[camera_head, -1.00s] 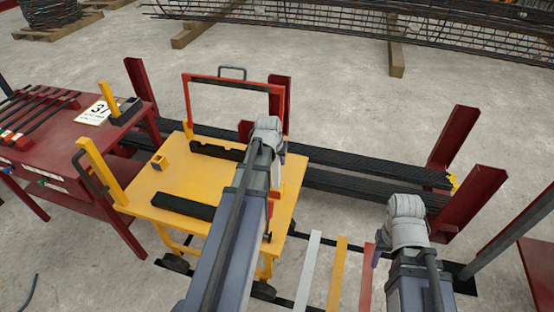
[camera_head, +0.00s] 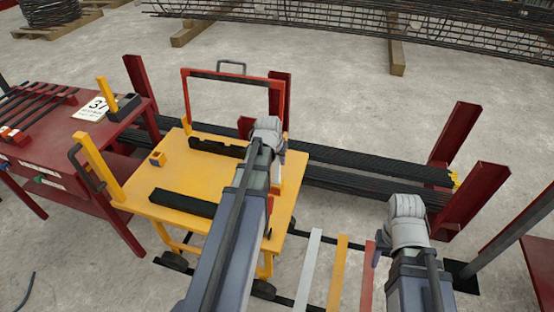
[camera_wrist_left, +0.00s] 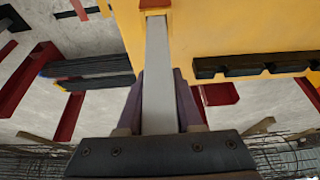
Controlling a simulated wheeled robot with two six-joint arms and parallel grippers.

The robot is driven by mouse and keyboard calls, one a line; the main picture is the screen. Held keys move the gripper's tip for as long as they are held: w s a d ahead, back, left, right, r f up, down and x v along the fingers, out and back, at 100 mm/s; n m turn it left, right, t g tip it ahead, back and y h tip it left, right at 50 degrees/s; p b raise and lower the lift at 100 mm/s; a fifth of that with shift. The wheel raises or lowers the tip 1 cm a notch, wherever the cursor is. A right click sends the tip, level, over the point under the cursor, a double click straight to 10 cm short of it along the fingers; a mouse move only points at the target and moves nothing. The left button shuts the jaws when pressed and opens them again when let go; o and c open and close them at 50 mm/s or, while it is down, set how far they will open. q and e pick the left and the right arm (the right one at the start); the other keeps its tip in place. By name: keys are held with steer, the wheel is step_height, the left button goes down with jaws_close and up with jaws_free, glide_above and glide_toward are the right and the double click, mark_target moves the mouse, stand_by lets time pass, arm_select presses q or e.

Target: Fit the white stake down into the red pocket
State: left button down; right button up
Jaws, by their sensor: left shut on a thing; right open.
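My left gripper (camera_wrist_left: 159,105) is shut on the white stake (camera_wrist_left: 158,70), which runs between its fingers in the left wrist view. The stake's far end meets the red pocket (camera_wrist_left: 154,4) at the edge of the yellow cart top; how deep it sits there I cannot tell. My right gripper (camera_head: 380,252) is open and empty, over the floor right of the cart.
The yellow cart (camera_head: 170,180) carries black notched blocks, a yellow post and a red frame (camera_head: 184,105). A red table (camera_head: 60,130) stands left. Dark bar bundles (camera_head: 370,163) lie behind, between red posts (camera_head: 455,140). White, yellow and red strips lie on the floor.

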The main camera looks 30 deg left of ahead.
arm_select(q)
steer(key=shift+f+b, duration=0.95)
steer(key=shift+f, duration=0.1)
steer(key=shift+c, duration=2.4)
jaws_free()
steer(key=shift+r, duration=0.1)
steer(key=p+v, duration=0.7)
steer(key=shift+s+r, duration=0.25)
steer(key=shift+r, duration=0.05)
